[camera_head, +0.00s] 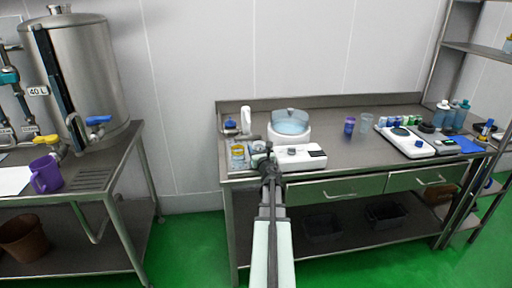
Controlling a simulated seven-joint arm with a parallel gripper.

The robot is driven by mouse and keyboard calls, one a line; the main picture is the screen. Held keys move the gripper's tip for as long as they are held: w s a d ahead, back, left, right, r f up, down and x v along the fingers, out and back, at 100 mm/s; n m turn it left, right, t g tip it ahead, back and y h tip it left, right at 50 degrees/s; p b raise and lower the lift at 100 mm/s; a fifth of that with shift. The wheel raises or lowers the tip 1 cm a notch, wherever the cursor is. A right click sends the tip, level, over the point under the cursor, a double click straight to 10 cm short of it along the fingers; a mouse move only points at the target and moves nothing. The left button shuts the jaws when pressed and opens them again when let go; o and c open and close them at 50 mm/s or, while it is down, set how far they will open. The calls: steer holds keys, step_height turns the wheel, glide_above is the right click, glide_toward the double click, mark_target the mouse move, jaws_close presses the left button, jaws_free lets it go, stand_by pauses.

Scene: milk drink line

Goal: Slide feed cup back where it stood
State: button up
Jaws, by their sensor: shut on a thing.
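My gripper (267,160) is at the front left of the steel bench, beside the white unit. It is shut on a small greyish cup-like thing (258,147), which I take to be the feed cup. The gripper and arm partly hide it, and I cannot tell whether it touches the bench top. A jar with a yellow band (238,157) stands just left of it. The white unit (303,157) with a dark display is just to its right.
A white device with a clear bluish bowl (290,122) stands behind. A white bottle (246,118) stands at the back left. A purple cup (349,126) and a clear cup (366,123) stand right of centre. A scale (405,141) is farther right. The mid-bench front is clear.

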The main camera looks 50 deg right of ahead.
steer(key=shift+v, duration=0.95)
steer(key=o, duration=1.3)
steer(key=shift+c, duration=0.2)
steer(key=v, duration=1.2)
steer(key=shift+d, duration=0.1)
